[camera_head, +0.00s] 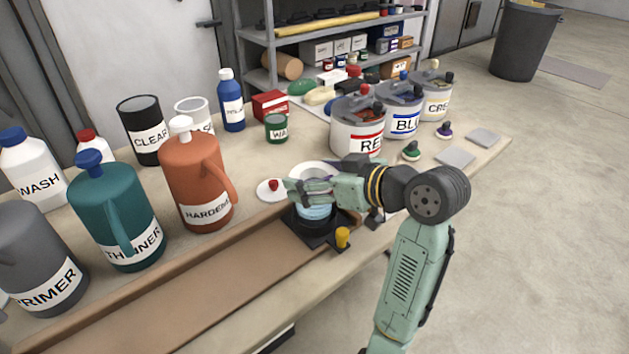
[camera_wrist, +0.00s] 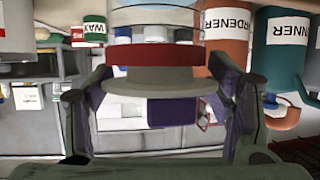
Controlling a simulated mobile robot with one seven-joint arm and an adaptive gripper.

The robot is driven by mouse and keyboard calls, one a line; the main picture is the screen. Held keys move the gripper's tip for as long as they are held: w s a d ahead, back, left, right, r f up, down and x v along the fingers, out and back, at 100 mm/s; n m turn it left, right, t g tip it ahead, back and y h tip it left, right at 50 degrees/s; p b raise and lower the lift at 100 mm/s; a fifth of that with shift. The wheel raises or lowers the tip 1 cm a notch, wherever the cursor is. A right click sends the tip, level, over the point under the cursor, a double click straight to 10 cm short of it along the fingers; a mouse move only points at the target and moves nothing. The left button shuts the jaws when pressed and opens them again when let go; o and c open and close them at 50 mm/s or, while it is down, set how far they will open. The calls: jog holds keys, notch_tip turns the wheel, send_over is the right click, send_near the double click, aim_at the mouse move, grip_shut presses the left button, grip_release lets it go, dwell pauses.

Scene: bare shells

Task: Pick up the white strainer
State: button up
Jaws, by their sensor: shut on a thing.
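The white strainer (camera_head: 316,169) shows as a pale round rim at my gripper, above a black stand (camera_head: 318,236). My gripper (camera_head: 299,192) reaches in from the right and is shut on the strainer; its fingers hide part of it. In the wrist view, a pale round piece (camera_wrist: 150,82) under a red band lies between the two fingers of my gripper (camera_wrist: 160,100). A light blue round thing (camera_head: 314,211) shows just below my fingers at the stand. I cannot tell whether the strainer still touches what is under it.
A white lid with a red knob (camera_head: 268,191) lies left of my gripper. The orange HARDENER jug (camera_head: 193,180) and teal THINNER jug (camera_head: 118,215) stand further left. The RED pot (camera_head: 352,135) stands behind my gripper. A yellow-topped knob (camera_head: 342,237) is at the stand's front. The front-left bench strip is clear.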

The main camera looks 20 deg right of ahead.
notch_tip(320, 180, up, 2)
jog(key=shift+r, duration=0.1)
jog(key=s+a+r+b, duration=0.1)
jog(key=s+a+b, duration=0.1)
jog(key=s, duration=1.4)
jog(key=shift+a+r, duration=0.3)
jog(key=shift+a, duration=0.2)
